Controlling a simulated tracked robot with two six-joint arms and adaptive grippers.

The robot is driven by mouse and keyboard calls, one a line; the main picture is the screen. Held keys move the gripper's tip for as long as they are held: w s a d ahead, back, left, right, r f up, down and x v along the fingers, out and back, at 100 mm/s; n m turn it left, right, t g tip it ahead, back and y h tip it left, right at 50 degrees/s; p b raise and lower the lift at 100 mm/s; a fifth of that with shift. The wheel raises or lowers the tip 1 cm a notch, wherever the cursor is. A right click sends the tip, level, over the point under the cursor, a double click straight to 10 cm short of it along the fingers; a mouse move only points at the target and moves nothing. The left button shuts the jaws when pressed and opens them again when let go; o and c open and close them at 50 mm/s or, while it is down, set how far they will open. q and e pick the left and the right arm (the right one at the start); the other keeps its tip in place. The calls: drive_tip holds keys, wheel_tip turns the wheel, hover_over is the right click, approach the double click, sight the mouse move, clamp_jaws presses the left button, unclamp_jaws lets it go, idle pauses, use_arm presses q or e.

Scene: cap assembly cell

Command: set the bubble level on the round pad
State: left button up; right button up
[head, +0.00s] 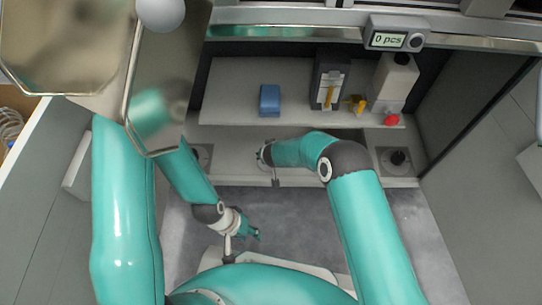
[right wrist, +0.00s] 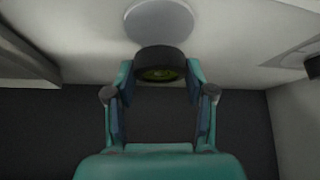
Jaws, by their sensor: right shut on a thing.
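The bubble level (right wrist: 160,65), a short black cylinder with a yellow-green face, is between the fingertips of my right gripper (right wrist: 152,82) in the right wrist view. The gripper is shut on its sides. The round pad (right wrist: 160,20) is a pale grey disc on a light surface, just past the level at the top of that view. The level's far edge meets the pad's near edge in the picture; I cannot tell if they touch. In the head view my right arm hides the level and the pad. My left gripper (head: 253,232) hangs low, away from both; its finger gap is unclear.
On the back shelf (head: 230,107) are a blue box (head: 270,100), a dark box (head: 328,82), yellow pieces (head: 358,104), a white bottle (head: 396,80) and a red item (head: 392,120). A counter display (head: 388,40) hangs above. A black knob (head: 398,157) stands at right.

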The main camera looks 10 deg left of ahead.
drive_tip(key=shift+w, duration=0.15)
drive_tip(key=shift+w+a+f, duration=0.1)
drive_tip(key=shift+f, duration=1.75)
drive_tip(key=shift+f, duration=0.1)
drive_tip(key=o, duration=1.2)
drive_tip(key=shift+c, duration=0.2)
drive_tip(key=shift+r, duration=0.4)
drive_tip(key=p+v, duration=0.2)
drive_tip(key=v, duration=0.9)
drive_tip(key=shift+r, duration=0.2)
